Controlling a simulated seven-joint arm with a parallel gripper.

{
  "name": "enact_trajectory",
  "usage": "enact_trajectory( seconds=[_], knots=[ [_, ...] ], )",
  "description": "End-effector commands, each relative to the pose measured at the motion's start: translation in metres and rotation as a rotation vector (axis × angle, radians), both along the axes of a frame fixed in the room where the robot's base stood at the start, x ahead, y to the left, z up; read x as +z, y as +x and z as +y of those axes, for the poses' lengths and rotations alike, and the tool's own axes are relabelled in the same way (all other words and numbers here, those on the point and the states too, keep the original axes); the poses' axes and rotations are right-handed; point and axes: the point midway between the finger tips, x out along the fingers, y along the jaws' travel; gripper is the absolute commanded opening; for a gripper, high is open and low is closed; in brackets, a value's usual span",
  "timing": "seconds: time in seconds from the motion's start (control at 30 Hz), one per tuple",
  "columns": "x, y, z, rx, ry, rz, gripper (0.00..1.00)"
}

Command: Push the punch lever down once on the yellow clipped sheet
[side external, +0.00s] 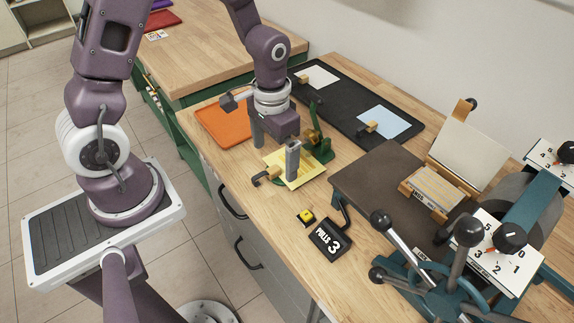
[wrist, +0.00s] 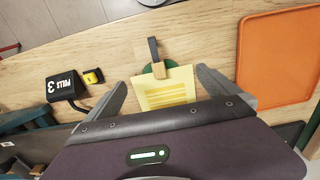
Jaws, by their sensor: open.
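A green device with a brass part (side external: 318,148) stands at the sheet's far right side; I cannot tell for sure which part is the punch lever. My gripper (side external: 275,160) is open and empty over the sheet, one finger on each side in the wrist view (wrist: 161,78).
An orange tray (side external: 216,124) lies left of the sheet. A black mat (side external: 345,97) with a white and a pale blue sheet lies behind. A "PULLS 3" counter (side external: 329,240) and yellow button (side external: 306,216) stand in front. A large teal press with levers (side external: 465,235) fills the right.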

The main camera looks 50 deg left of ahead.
Motion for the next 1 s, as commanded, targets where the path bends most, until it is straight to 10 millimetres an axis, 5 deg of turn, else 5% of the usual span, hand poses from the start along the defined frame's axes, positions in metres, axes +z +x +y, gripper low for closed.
enact_trajectory(
  seconds=[1.0],
  knots=[
    [0.074, -0.055, 0.0, 0.0, 0.0, -0.002, 1.0]
  ],
)
